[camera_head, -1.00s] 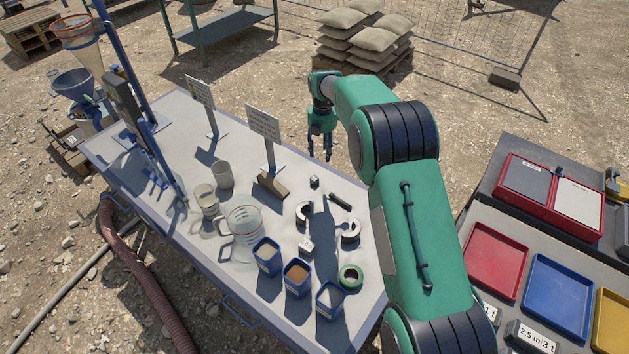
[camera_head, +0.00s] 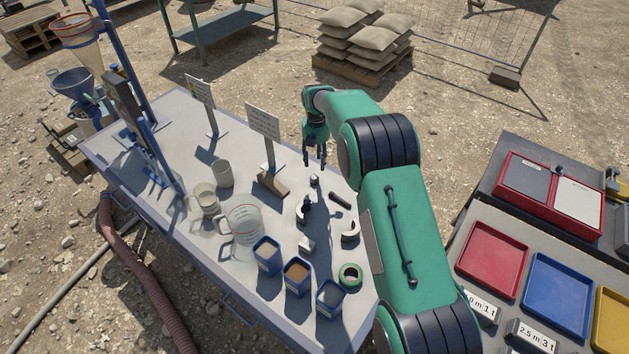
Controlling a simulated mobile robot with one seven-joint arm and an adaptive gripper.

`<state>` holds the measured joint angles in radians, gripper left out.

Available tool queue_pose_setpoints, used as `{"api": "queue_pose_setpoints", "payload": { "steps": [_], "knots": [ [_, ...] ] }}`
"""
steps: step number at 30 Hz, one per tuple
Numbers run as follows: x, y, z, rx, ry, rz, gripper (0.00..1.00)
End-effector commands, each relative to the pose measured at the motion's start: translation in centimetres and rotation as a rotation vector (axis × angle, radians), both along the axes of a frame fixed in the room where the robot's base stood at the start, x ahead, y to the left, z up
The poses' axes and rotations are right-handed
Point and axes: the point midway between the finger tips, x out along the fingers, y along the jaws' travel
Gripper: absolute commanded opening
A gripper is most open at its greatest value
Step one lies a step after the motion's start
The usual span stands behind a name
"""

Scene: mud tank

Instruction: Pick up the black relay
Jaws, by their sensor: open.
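No part on the table can be named as the black relay with certainty at this size. A small block (camera_head: 314,181), dark with a pale top, stands near the table's far right edge. A short black bar-shaped part (camera_head: 339,201) lies just right of it and nearer to me. My gripper (camera_head: 314,161) hangs fingers-down at that far edge, in picture just above the small block. Its fingers are apart, with nothing seen between them. I cannot tell its exact height over the table.
Around them are curved metal pieces (camera_head: 350,232), a pale tag (camera_head: 307,245), a green ring (camera_head: 350,276) and blue containers (camera_head: 297,277). A wedge-based sign (camera_head: 264,123), a clear jug (camera_head: 244,219) and cups (camera_head: 222,174) stand left. Coloured trays (camera_head: 494,259) lie right.

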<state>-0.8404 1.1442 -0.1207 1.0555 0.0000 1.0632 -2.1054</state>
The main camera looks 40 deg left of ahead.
Motion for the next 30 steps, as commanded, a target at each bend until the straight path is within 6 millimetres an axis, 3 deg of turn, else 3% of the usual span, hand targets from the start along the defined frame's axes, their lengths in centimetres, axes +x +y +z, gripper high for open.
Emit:
{"api": "queue_pose_setpoints", "payload": {
  "steps": [3, 9, 25, 30],
  "knots": [
    [-0.1, -0.1, -2.1, -0.003, 0.002, 0.000, 0.45],
    [0.0, 0.0, -4.3, 0.000, 0.000, 0.000, 0.45],
    [0.0, 0.0, -5.1, 0.000, 0.000, 0.000, 0.45],
    [-0.1, 0.0, -6.2, -0.001, 0.001, 0.000, 0.45]
  ]
}}
